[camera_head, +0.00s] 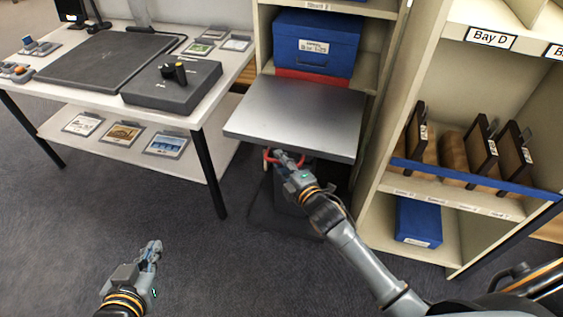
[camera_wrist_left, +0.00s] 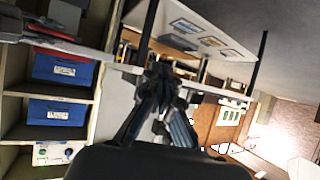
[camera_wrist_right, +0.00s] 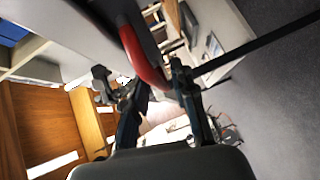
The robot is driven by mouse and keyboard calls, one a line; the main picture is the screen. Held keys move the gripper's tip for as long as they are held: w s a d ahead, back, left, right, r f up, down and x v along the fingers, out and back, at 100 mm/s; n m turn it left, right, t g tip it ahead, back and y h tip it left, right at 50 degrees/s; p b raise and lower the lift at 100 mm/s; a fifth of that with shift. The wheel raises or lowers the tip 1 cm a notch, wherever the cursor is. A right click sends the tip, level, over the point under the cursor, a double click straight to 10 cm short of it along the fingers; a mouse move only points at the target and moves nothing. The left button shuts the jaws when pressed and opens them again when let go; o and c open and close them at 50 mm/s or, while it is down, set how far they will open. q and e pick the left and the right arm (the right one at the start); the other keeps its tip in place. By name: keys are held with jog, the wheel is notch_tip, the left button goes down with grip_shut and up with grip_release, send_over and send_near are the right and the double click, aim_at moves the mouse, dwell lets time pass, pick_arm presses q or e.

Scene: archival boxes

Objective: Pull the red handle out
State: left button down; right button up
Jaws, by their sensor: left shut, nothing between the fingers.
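The red handle (camera_head: 268,156) shows under the front edge of a grey metal platform (camera_head: 298,112) that sticks out from the shelf. My right gripper (camera_head: 287,158) is at the handle and hides part of it in the head view. In the right wrist view the red handle (camera_wrist_right: 143,55) curves down between the two spread fingers of the right gripper (camera_wrist_right: 150,85). The fingers look open, and I cannot tell whether they touch the handle. My left gripper (camera_head: 153,249) is shut and empty above the floor at the lower left.
A blue box (camera_head: 315,42) sits on the shelf behind the platform. A white table (camera_head: 205,105) with a dark case (camera_head: 172,88) stands to the left. A shelf with a blue rail (camera_head: 470,178) stands to the right. The carpet (camera_head: 60,230) at the lower left is clear.

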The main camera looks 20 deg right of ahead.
grip_shut()
